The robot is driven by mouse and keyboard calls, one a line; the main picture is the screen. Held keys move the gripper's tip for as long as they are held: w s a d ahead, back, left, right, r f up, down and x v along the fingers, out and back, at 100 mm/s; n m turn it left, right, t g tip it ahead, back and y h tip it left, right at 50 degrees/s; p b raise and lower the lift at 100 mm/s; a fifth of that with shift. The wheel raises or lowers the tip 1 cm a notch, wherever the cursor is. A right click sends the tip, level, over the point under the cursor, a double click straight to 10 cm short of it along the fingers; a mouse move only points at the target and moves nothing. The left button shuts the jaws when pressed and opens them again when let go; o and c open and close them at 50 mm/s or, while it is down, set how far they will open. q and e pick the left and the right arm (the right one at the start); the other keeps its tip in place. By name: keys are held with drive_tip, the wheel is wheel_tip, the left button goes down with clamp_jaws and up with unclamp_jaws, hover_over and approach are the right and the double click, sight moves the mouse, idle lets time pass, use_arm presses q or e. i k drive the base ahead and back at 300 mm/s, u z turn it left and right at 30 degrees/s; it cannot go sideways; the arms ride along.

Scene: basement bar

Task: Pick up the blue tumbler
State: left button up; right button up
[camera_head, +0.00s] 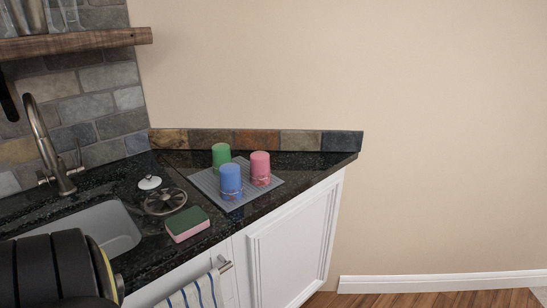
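The blue tumbler (231,179) stands on a grey ribbed mat (205,183) on the dark counter. It appears upside down, with its closed end up. A pink tumbler (260,168) stands close to its right, and a green tumbler (221,155) stands behind it. The blue tumbler's front is unobstructed. Part of my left arm shows as a thick black link at the lower left. Neither of my grippers is in view.
A green and pink sponge (187,224) and a round dark strainer (165,201) lie left of the mat. A white-topped stopper (150,182), a sink (100,228) and a faucet (46,145) are further left. A low stone backsplash (257,140) edges the counter behind.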

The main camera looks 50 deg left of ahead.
sight(231, 187)
drive_tip(key=i, duration=1)
drive_tip(key=u, duration=2.35)
